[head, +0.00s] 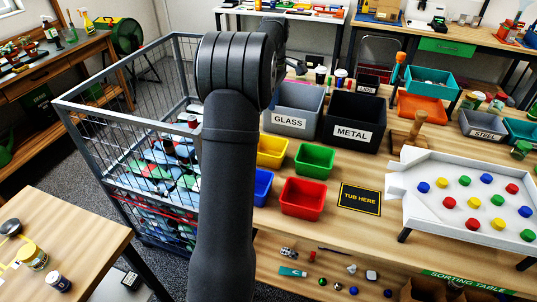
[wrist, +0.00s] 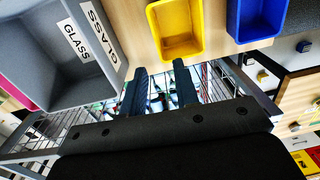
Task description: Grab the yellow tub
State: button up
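The yellow tub (head: 267,160) stands on the wooden table, just right of my arm in the head view, which covers part of its left side. It sits behind the blue tub (head: 263,187) and beside the green tub (head: 314,160). In the wrist view the yellow tub (wrist: 157,32) is at the top middle and looks empty. My gripper (wrist: 161,70) is open, with two dark fingers apart and nothing between them. The fingertips show just below the tub's near edge in that picture; I cannot tell the height gap. My gripper is hidden in the head view.
The grey GLASS bin (head: 290,122) and black METAL bin (head: 353,133) stand behind the tubs. A red tub (head: 302,198) is in front of the green one. A "TUB HERE" mat (head: 360,199) lies bare to the right. A wire cage (head: 75,112) stands left of the table.

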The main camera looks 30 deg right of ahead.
jog(key=d+f, duration=0.1)
send_over(274, 148)
notch_tip(274, 148, down, 11)
jog(key=shift+d+f, duration=0.15)
jog(key=shift+w+f, duration=0.1)
jog(key=shift+f, duration=2.9)
grip_shut()
